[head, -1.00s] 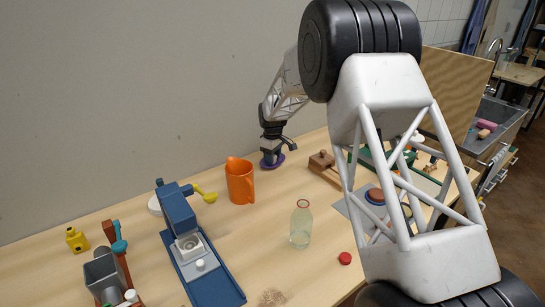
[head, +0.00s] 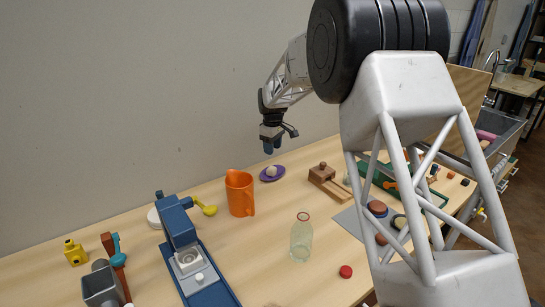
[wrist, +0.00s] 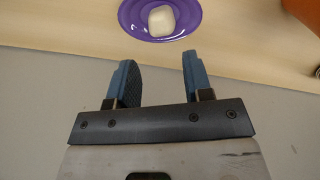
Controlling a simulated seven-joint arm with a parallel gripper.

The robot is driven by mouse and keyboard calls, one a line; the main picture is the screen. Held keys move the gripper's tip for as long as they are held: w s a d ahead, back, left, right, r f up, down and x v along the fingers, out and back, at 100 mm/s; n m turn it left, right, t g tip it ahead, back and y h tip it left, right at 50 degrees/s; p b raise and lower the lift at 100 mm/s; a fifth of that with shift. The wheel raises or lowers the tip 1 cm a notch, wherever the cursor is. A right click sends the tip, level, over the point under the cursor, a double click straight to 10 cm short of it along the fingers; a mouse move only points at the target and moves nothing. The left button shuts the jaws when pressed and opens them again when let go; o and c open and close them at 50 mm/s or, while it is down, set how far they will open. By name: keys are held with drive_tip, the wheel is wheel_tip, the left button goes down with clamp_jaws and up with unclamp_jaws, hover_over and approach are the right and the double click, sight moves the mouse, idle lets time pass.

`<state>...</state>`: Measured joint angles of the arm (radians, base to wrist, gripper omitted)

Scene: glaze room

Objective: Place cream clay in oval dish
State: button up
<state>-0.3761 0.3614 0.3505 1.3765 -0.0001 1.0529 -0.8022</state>
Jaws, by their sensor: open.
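The cream clay (head: 271,171) is a small pale lump with rounded edges. It sits in the purple oval dish (head: 280,177) near the wall at the back of the table. In the wrist view the clay (wrist: 161,21) lies inside the purple dish (wrist: 190,31), near its middle. My gripper (head: 272,148) is above the dish and apart from it. In the wrist view my gripper (wrist: 157,75) has its two blue fingers spread with nothing between them. The clay and the dish are beyond the fingertips.
An orange pitcher (head: 240,194) stands left of the dish, and a wooden block tool (head: 322,173) stands to its right. A clear bottle (head: 301,238) and a red cap (head: 346,272) are in front. A blue press (head: 180,225) stands further left. The wall is close behind.

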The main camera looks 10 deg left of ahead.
drive_tip(key=shift+r, duration=1.15)
drive_tip(key=s+d+r+m, duration=0.2)
drive_tip(key=s+d+r, duration=0.3)
drive_tip(key=s+d, duration=0.25)
drive_tip(key=s+d+r+m+t, duration=0.1)
drive_tip(key=s+d+r+m, duration=0.1)
drive_tip(key=s+d+r, duration=0.45)
drive_tip(key=s+d+r+m, duration=0.2)
drive_tip(key=s+d+r, duration=0.2)
drive_tip(key=s+d, duration=0.5)
drive_tip(key=s+d+f+m, duration=0.2)
drive_tip(key=s+d, duration=0.2)
drive_tip(key=s, duration=0.7)
drive_tip(key=s+d+f+m+t, duration=0.1)
drive_tip(key=s+d+f+m, duration=0.1)
drive_tip(key=s, duration=1)
drive_tip(key=s+d+f+m, duration=0.2)
drive_tip(key=s+d, duration=0.4)
drive_tip(key=s, duration=0.6)
drive_tip(key=shift+s+m+t, duration=0.15)
drive_tip(key=shift+m+t, duration=0.15)
drive_tip(key=shift+m, duration=0.6)
